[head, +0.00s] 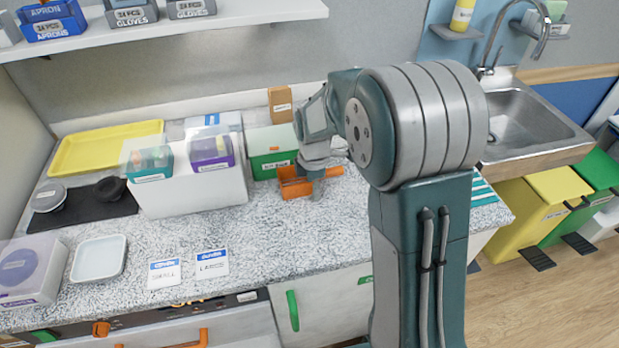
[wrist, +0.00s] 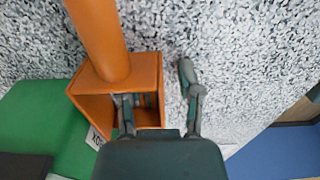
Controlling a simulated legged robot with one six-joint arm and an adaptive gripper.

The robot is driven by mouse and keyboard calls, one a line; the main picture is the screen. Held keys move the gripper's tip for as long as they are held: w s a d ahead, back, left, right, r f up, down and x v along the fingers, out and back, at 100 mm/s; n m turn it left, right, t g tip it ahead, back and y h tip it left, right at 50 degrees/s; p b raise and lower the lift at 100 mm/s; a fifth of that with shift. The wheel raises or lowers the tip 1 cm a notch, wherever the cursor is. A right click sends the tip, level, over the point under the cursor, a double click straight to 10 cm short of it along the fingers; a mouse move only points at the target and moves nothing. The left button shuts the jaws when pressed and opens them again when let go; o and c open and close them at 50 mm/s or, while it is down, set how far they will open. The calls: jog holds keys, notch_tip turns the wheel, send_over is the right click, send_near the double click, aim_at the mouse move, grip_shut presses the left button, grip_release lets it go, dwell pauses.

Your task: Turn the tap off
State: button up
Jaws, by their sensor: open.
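The metal tap (head: 492,45) stands at the back of the steel sink (head: 515,115) at the right of the head view. Its spout curves over the basin; I cannot tell whether water runs. My gripper (head: 314,184) is well to the left of the tap, low over the speckled counter. In the wrist view my gripper (wrist: 157,88) is open, one finger over the opening of an orange box-like holder (wrist: 88,87) and the other outside its right wall. I cannot tell whether they touch it. The holder (head: 294,187) also shows in the head view, partly hidden by my arm.
A green box (head: 270,142) stands behind the holder. A white bin with coloured packs (head: 190,192), a yellow tray (head: 105,148) and a white dish (head: 98,258) are further left. Yellow (head: 510,215) and green bins stand below the sink. The front counter is mostly clear.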

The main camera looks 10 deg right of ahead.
grip_shut()
dwell(0.3)
jog(key=shift+r, duration=0.5)
notch_tip(320, 180, up, 2)
jog(key=shift+d+r, duration=0.15)
jog(key=shift+r, duration=0.05)
jog(key=s+d+r, duration=0.6)
jog(key=d+r, duration=0.3)
jog(key=d, duration=0.3)
jog(key=shift+d+r, duration=0.2)
jog(key=shift+r, duration=0.1)
jog(key=shift+s, duration=0.2)
